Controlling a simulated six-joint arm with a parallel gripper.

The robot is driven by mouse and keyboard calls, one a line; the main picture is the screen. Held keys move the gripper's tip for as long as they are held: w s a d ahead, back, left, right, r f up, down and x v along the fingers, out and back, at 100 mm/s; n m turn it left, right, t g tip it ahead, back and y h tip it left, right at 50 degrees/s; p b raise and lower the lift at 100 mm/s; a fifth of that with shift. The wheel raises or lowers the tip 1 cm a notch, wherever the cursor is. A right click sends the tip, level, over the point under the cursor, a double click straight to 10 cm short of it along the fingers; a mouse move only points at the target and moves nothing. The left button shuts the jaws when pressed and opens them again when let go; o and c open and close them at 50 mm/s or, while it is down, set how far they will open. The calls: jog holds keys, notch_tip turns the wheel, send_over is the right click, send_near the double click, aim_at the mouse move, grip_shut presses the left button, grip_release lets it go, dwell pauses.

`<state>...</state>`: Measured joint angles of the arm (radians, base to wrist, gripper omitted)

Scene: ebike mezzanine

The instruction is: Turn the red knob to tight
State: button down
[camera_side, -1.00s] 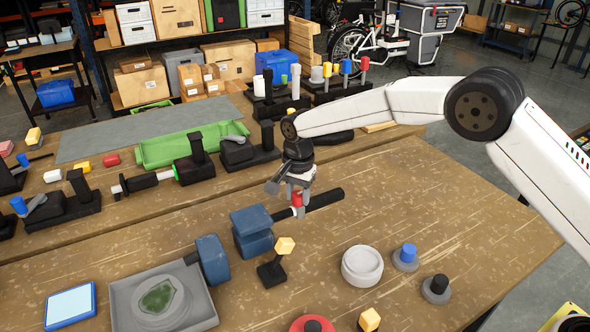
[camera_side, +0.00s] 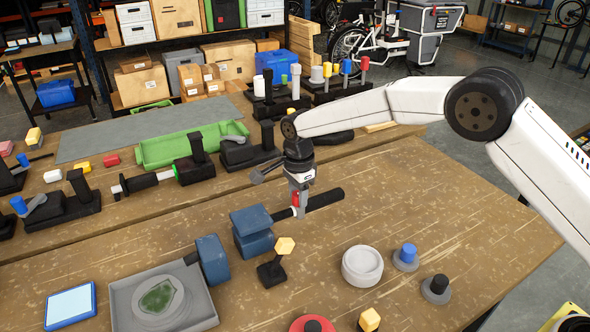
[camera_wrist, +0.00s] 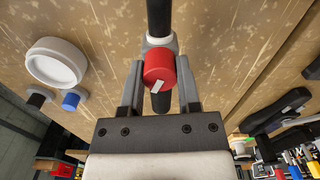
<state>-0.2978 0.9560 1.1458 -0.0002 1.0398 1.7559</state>
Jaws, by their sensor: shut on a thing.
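The red knob (camera_wrist: 160,68) is a short cylinder with a white mark on its face, slanted in the wrist view. It sits on a grey collar (camera_wrist: 151,42) around a black bar (camera_wrist: 158,16). In the side view the bar (camera_side: 325,199) reaches out from a blue clamp block (camera_side: 252,220). My gripper (camera_wrist: 160,70) points down and is shut on the red knob, one finger on each side. In the side view the knob (camera_side: 295,198) is mostly hidden by my gripper (camera_side: 298,206). I see no tight marking.
A black stand with a yellow knob (camera_side: 285,246) is close in front of the clamp. A white ring (camera_side: 362,265), a blue knob (camera_side: 408,252) and a black knob (camera_side: 439,284) stand to the right. A grey tray (camera_side: 118,300) lies at left. The wood right of the bar is clear.

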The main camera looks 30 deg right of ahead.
jog(key=shift+c, duration=1.6)
grip_release()
jog(key=shift+r, duration=3.95)
jog(key=shift+s+d+n, duration=0.35)
jog(key=shift+d+n, duration=0.15)
jog(key=shift+d, duration=0.15)
jog(key=s+d+f+n+t, duration=0.1)
jog(key=s+d+f+n, duration=0.1)
jog(key=s+d+n, duration=0.6)
jog(key=s+d+f+n+t, duration=0.1)
jog(key=s+d+n, duration=0.6)
jog(key=s, duration=1.2)
jog(key=shift+d+f+n+t, duration=0.3)
jog(key=shift+d+f+n, duration=0.1)
jog(key=shift+d+f, duration=0.05)
